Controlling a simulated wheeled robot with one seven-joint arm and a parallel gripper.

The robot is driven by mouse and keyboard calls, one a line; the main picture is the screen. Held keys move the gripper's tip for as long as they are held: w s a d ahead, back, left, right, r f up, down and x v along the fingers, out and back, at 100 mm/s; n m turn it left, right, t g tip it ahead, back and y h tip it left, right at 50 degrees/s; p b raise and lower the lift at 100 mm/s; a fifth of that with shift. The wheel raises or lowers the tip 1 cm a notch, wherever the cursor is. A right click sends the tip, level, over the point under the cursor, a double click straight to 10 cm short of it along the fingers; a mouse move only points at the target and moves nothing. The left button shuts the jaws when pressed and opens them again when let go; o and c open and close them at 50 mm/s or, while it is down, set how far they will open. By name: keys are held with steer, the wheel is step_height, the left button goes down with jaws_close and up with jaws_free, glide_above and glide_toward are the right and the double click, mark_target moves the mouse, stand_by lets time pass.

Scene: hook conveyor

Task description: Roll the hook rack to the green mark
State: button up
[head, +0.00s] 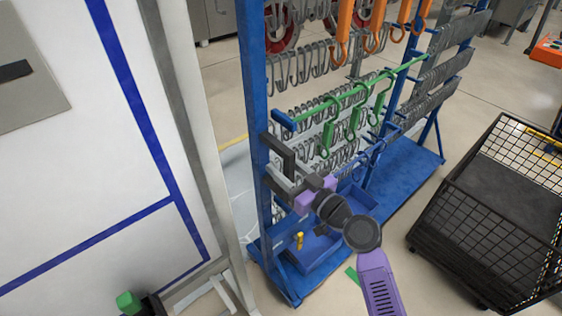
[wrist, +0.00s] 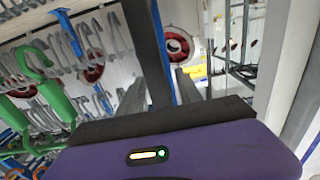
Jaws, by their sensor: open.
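The hook rack (head: 251,100) is a blue frame with rows of grey hooks, standing upright in the middle of the head view. Its blue base (head: 405,165) rests on the floor. My gripper (head: 268,160) is open at the rack's near left post, its dark fingers close to the post; I cannot tell if they touch it. In the wrist view, part of the blue frame (wrist: 164,50) shows behind a dark finger, with grey hooks at left. A small green patch (head: 351,273) shows on the floor by the rack base, partly hidden by my arm; it may be the green mark.
Green hooks (head: 354,124) and orange hooks (head: 344,30) hang on the rack. A blue bin (head: 312,252) sits low on it. A black wire cart (head: 490,215) stands at right. A white panel (head: 80,130) with blue stripes is close on the left.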

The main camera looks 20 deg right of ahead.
steer(key=shift+w+a, duration=0.2)
steer(key=shift+w, duration=0.35)
jaws_close()
stand_by(1.1)
